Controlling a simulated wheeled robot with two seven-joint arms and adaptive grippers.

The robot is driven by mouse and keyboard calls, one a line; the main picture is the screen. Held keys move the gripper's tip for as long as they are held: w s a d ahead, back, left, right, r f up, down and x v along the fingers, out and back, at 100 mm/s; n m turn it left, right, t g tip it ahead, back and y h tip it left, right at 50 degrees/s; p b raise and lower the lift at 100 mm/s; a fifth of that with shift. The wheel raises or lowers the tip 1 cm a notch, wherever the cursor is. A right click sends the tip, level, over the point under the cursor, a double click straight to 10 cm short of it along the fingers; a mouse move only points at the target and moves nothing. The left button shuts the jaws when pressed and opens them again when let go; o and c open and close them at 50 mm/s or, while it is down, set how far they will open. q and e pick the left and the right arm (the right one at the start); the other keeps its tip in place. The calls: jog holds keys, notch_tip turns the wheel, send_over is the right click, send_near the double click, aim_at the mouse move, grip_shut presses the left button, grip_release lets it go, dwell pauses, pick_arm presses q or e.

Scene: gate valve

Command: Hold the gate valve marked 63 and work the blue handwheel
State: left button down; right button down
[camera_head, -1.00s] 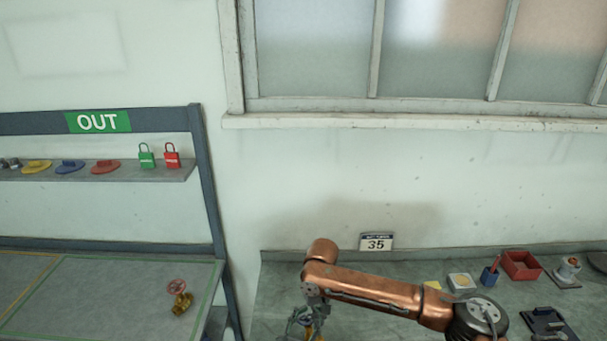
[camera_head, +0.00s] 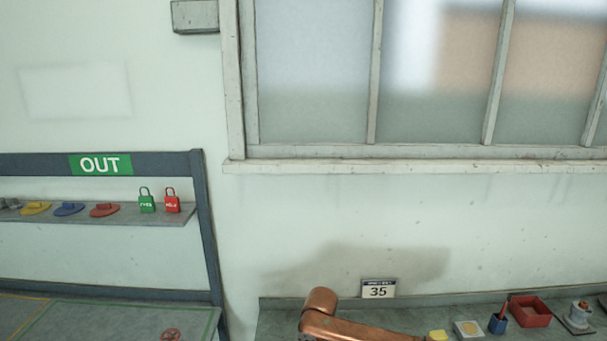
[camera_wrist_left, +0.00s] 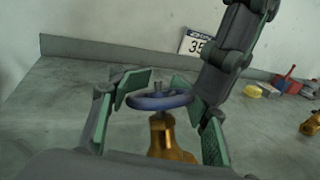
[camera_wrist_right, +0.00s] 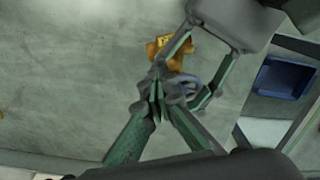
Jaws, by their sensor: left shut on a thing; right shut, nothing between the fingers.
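The gate valve has a brass-coloured body (camera_wrist_left: 172,145) and a blue handwheel (camera_wrist_left: 160,102), seen between my left fingers in the left wrist view. My left gripper (camera_wrist_left: 158,86) is shut on the valve; the exact part gripped is unclear. The right wrist view shows the body (camera_wrist_right: 172,50) and part of the handwheel (camera_wrist_right: 188,84), with the left fingers around them. My right gripper (camera_wrist_right: 157,88) is shut and empty, its tips close beside the handwheel; contact is unclear. No 63 is readable. The head view does not show this valve.
A card reading 35 (camera_head: 378,289) stands at the bench back. A red handwheel (camera_head: 171,335) shows below the OUT sign (camera_head: 100,165). A blue bin (camera_wrist_right: 283,78) is at right.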

jog(key=shift+a, duration=0.15)
jog(key=shift+s+a, duration=0.55)
jog(key=shift+a, duration=0.25)
jog(key=shift+s+a, duration=0.1)
jog(key=shift+a, duration=0.2)
jog(key=shift+a, duration=0.3)
jog(key=shift+s+a+f, duration=0.1)
jog(key=shift+a+f, duration=0.05)
jog(key=shift+s, duration=0.1)
dwell(0.4)
jog(key=shift+s, duration=0.25)
jog(key=shift+w+a+r, duration=0.15)
jog(key=shift+w+r, duration=0.35)
jog(key=shift+r, duration=0.5)
jog(key=shift+w+a+r, duration=0.15)
jog(key=shift+w+r, duration=0.3)
jog(key=shift+r, duration=0.55)
jog(key=shift+w+a+r, duration=0.15)
jog(key=shift+w+r, duration=0.35)
jog(key=shift+r, duration=0.5)
